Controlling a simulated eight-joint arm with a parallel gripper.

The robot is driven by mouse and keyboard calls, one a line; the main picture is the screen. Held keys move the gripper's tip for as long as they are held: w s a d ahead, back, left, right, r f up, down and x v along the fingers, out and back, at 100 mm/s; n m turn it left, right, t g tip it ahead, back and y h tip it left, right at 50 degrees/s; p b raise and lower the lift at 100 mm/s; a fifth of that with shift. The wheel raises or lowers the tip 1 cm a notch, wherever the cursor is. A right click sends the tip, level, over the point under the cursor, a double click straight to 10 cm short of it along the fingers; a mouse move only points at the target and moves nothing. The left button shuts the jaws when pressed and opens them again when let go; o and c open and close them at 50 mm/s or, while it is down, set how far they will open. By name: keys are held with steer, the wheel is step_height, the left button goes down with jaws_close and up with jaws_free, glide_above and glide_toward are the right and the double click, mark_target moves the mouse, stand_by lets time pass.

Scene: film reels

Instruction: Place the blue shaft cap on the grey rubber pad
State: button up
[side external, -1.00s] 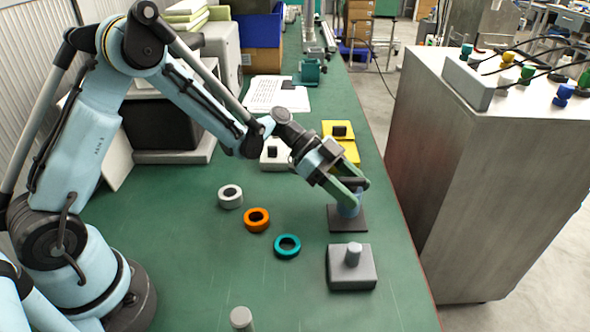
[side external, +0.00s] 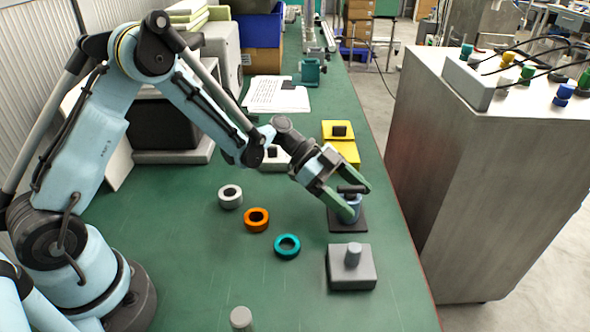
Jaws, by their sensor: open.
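The blue shaft cap (side external: 353,204), a small blue-grey cylinder with a black top, stands upright on the dark grey rubber pad (side external: 340,227). My gripper (side external: 354,200) is open, tilted down from the left. Its fingers are spread on either side of the cap, and the near finger hides part of it. I cannot tell whether a finger still touches the cap.
White (side external: 230,196), orange (side external: 257,219) and teal (side external: 287,246) rings lie left of the pad. A grey block with a peg (side external: 352,270) stands in front of it. Yellow blocks (side external: 340,143) sit behind. The green table's right edge is close.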

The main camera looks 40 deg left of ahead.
steer(key=shift+r, duration=0.1)
steer(key=shift+a+r, duration=0.2)
steer(key=v, duration=1.1)
steer(key=s+a+r+n+t+y, duration=0.2)
steer(key=s+n+y, duration=0.4)
steer(key=s+n, duration=0.1)
steer(key=s+a+r+n+t+y, duration=0.2)
steer(key=s+n+y, duration=0.3)
steer(key=s+n, duration=0.2)
steer(key=shift+a+n+y, duration=0.2)
steer(key=shift+n+y, duration=0.2)
steer(key=shift+n, duration=0.3)
